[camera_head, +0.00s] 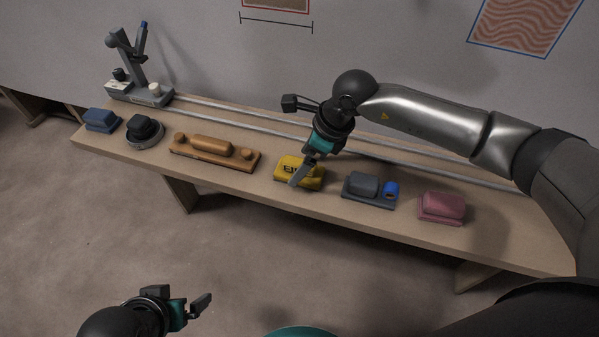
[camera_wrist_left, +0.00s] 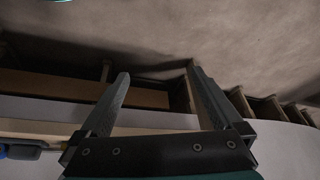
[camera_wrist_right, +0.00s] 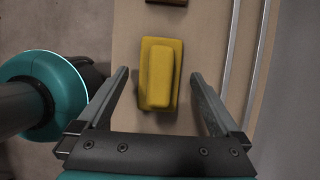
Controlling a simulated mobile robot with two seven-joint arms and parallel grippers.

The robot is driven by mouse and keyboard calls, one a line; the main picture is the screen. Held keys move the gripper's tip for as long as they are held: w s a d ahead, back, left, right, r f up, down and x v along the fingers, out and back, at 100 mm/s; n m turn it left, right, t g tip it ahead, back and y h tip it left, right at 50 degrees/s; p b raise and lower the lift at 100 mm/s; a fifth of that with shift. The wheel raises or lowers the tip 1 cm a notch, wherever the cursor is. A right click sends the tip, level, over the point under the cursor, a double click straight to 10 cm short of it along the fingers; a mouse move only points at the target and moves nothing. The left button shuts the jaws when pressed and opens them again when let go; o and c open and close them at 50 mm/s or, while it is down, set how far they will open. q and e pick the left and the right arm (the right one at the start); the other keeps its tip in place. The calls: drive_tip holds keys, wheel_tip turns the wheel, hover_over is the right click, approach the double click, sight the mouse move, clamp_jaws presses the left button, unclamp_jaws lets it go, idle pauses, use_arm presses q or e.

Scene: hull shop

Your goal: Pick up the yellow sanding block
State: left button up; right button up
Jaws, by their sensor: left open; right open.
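The yellow sanding block (camera_head: 312,178) lies on the wooden bench in the middle of the row, with dark lettering on it, partly hidden by my right gripper. My right gripper (camera_head: 301,171) is open and empty above it, pointing down. In the right wrist view the block (camera_wrist_right: 158,75) shows between the two fingers (camera_wrist_right: 160,73), with a gap on each side; how far below the fingertips it lies, I cannot tell. My left gripper (camera_head: 205,303) is open and empty, low in front of the bench; its open fingers also show in the left wrist view (camera_wrist_left: 158,70).
On the bench (camera_head: 240,193), a wooden tool (camera_head: 213,151) lies left of the block, and a grey block with a blue part (camera_head: 368,188) and a pink block (camera_head: 442,207) lie right. A black round tool (camera_head: 145,130), blue block (camera_head: 102,120) and grey stand (camera_head: 138,92) are farther left. Metal rails (camera_head: 255,128) run behind.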

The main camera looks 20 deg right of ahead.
use_arm(q)
drive_tip(key=shift+w+b+v, duration=0.2)
drive_tip(key=shift+b+v, duration=0.1)
drive_tip(key=shift+v, duration=0.75)
use_arm(e)
drive_tip(key=shift+x, duration=0.95)
use_arm(q)
drive_tip(key=shift+r, duration=0.1)
use_arm(e)
drive_tip(key=shift+c, duration=0.4)
drive_tip(key=c, duration=1.3)
drive_tip(key=shift+r, duration=0.2)
